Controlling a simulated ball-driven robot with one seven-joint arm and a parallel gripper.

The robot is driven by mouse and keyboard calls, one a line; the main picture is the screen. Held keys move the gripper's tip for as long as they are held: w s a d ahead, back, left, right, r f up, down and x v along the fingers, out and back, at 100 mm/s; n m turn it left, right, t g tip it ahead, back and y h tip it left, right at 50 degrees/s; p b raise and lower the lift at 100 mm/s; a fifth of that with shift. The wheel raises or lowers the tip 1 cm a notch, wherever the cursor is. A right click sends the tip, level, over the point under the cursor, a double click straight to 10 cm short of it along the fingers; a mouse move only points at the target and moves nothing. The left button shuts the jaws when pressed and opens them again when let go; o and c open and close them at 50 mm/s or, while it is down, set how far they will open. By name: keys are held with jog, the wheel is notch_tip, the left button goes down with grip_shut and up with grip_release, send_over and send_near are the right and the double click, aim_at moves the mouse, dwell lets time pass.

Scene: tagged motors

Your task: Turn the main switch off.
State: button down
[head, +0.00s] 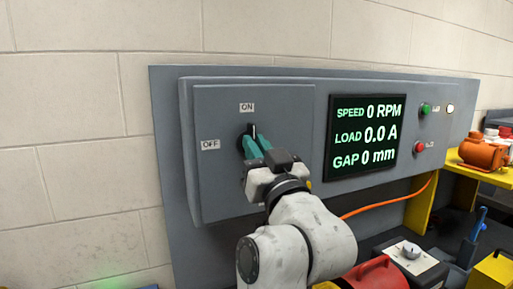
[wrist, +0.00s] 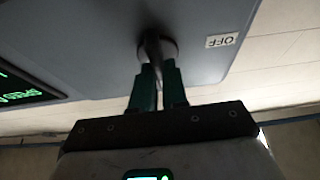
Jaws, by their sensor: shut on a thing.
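The main switch (head: 246,137) is a dark rotary handle on the grey cabinet door (head: 218,180), with an ON label (head: 247,107) above it and an OFF label (head: 210,145) to its left. Its handle looks close to upright, toward ON. My gripper (head: 256,146) is at the switch, its green fingers shut on the handle and hiding part of it. In the wrist view the handle (wrist: 152,46) shows between the tips of my gripper (wrist: 158,72), and the OFF label (wrist: 222,41) appears upside down.
A display (head: 366,136) reads speed 0 RPM, load 0.0 A, gap 0 mm. Right of it are a green button (head: 425,109) and a red button (head: 420,146). An orange motor (head: 484,153) stands on a yellow bench at the right.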

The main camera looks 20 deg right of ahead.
jog(key=shift+n, duration=0.3)
jog(key=shift+n+g+y+b, duration=0.25)
jog(key=shift+n+g+y, duration=0.8)
jog(key=shift+n, duration=2.6)
jog(key=shift+n+g+y+b, duration=0.3)
jog(key=shift+n+g+y, duration=0.8)
jog(key=shift+n, duration=2.5)
jog(key=shift+n+g+y+b, duration=0.25)
jog(key=shift+n+g+y, duration=0.8)
jog(key=shift+n, duration=2.6)
jog(key=shift+y, duration=0.3)
jog(key=c, duration=1.1)
grip_release()
jog(key=shift+t, duration=0.3)
jog(key=shift+c, duration=0.2)
jog(key=shift+s+d, duration=0.1)
jog(key=b+v, duration=0.2)
jog(key=v, duration=0.8)
jog(key=shift+s, duration=0.3)
